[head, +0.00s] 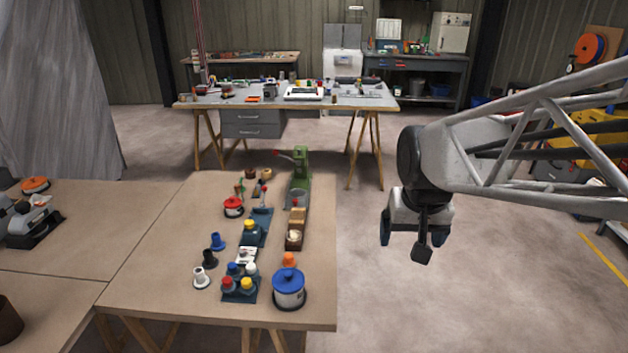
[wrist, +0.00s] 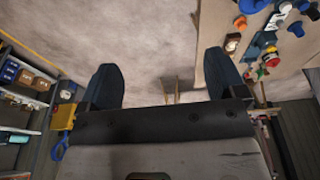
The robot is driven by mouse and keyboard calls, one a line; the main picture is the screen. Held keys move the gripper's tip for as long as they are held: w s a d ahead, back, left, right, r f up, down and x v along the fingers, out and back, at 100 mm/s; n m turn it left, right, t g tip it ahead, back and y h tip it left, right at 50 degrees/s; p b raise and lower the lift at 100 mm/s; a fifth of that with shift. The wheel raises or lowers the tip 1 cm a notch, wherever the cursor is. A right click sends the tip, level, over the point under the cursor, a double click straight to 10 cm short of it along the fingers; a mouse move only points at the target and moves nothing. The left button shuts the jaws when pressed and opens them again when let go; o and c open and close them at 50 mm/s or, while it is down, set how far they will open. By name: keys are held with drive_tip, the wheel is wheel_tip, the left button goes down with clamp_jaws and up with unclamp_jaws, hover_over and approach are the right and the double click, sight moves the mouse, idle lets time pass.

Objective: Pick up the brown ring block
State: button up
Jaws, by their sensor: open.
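My gripper (head: 411,240) hangs in the air over the floor, right of the near table, with its jaws apart and nothing between them. In the wrist view, my gripper's two dark fingers (wrist: 163,78) stand wide apart over the floor. I cannot tell for certain which thing is the brown ring block. Small brown pieces (head: 250,174) stand at the far end of the near table, too small to show a hole. A tan and brown block (head: 295,238) sits on a narrow strip at the table's right side; it also seems to show in the wrist view (wrist: 232,43).
The near table (head: 150,285) holds a blue-lidded pot (head: 289,288), a red pot (head: 233,207), a green press-like tool (head: 301,165), and a tray (head: 240,290) of coloured pegs. Its left part is mostly bare. A workbench (head: 290,102) stands behind. Open floor surrounds my gripper.

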drive_tip(key=w+a+f, duration=0.1)
drive_tip(key=w+a, duration=0.1)
drive_tip(key=w, duration=0.3)
drive_tip(key=w+a+f, duration=0.2)
drive_tip(key=w+a, duration=0.1)
drive_tip(key=w, duration=0.3)
drive_tip(key=g, duration=0.1)
hover_over(294, 236)
drive_tip(key=s, duration=0.1)
drive_tip(key=f, duration=2.2)
drive_tip(key=shift+s+d+f, duration=0.2)
drive_tip(key=shift+d, duration=0.15)
drive_tip(key=shift+w+a+f, duration=0.25)
drive_tip(key=shift+a+f, duration=0.1)
drive_tip(key=shift+f, duration=0.05)
drive_tip(key=shift+w+f, duration=0.15)
drive_tip(key=shift+f, duration=1.15)
drive_tip(key=shift+f, duration=0.15)
